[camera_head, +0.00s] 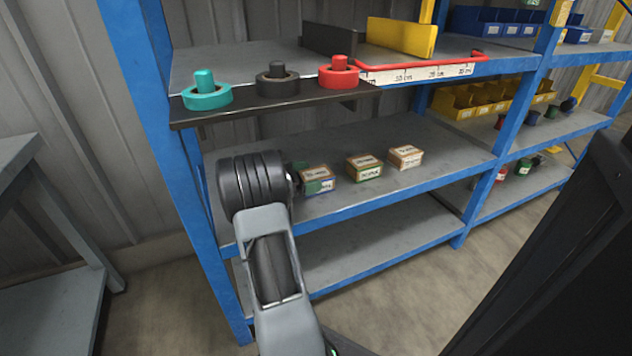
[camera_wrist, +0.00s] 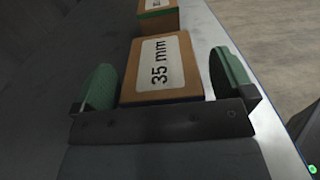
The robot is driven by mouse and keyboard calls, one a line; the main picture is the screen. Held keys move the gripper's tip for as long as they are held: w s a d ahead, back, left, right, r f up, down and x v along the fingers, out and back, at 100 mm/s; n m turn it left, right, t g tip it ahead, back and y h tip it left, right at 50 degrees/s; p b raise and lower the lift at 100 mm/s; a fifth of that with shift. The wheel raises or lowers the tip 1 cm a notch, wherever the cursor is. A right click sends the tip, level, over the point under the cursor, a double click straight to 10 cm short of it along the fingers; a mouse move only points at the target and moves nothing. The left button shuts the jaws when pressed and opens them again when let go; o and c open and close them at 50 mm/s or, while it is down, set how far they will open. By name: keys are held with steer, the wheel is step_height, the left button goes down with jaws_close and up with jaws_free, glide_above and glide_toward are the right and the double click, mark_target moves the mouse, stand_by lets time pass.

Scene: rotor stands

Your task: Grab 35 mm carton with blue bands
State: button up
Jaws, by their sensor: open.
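The 35 mm carton (camera_wrist: 162,66) is a brown box with a white label reading "35 mm" in the wrist view. In the head view it is the leftmost carton (camera_head: 316,173) on the middle shelf, with some blue showing low on its side. My gripper (camera_wrist: 165,78) is open, with one green-padded finger on each side of the carton's near part. A narrow gap shows at both sides. In the head view my gripper (camera_head: 308,183) reaches the carton from the left and partly covers it. The carton's bands are mostly hidden in the wrist view.
A green-banded carton (camera_head: 364,167) stands just beyond, also in the wrist view (camera_wrist: 156,18). A third carton (camera_head: 405,156) stands further right. The upper shelf board (camera_head: 270,107) overhangs with teal, black and red rotor pieces. A blue rack post (camera_head: 180,170) stands left of my arm.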

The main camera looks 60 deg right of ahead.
steer(key=shift+x, duration=0.9)
steer(key=c, duration=1)
